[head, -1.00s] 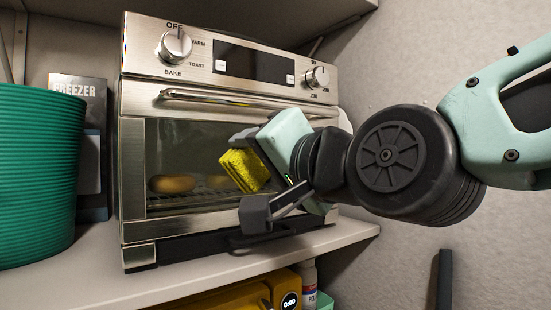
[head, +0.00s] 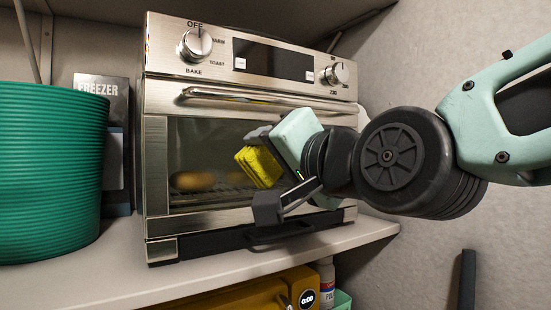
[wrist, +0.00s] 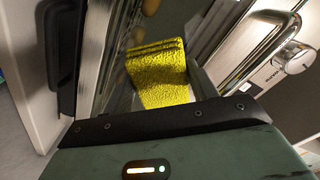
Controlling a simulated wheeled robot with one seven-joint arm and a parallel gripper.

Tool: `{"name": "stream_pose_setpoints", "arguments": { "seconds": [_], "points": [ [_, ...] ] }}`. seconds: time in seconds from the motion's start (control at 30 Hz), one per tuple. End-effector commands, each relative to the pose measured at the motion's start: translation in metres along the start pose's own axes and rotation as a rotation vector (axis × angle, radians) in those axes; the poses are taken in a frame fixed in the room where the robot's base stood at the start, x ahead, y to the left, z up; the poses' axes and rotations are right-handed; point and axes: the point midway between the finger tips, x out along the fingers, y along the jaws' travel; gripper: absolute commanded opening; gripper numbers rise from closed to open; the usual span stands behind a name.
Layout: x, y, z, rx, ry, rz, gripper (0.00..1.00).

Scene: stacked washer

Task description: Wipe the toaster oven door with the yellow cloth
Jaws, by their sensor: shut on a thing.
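The toaster oven (head: 250,60) stands on a shelf, its glass door (head: 215,150) shut below a horizontal metal handle. Bread-like items show dimly behind the glass. The yellow cloth (head: 259,166) is folded and held in my gripper (head: 263,172), in front of the right-middle part of the door glass. It also shows in the wrist view (wrist: 160,75), close to the glass. Whether the cloth touches the glass cannot be told. My gripper covers the right part of the door.
A green ribbed bin (head: 50,170) and a freezer box (head: 115,140) stand left of the oven. A wall (head: 430,60) rises at the right. Below the shelf (head: 110,280) are a yellow item (head: 245,291) with a display and a bottle (head: 326,280).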

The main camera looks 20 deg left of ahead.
Motion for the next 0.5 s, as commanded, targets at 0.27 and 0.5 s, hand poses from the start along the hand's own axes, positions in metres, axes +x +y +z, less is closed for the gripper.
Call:
{"name": "stream_pose_setpoints", "arguments": {
  "seconds": [0.27, 0.5],
  "points": [
    [0.0055, 0.0002, -0.0001, -0.001, 0.001, 0.0, 0.39],
    [0.0102, -0.0001, -0.0001, -0.001, 0.001, -0.001, 0.39]
  ]
}}
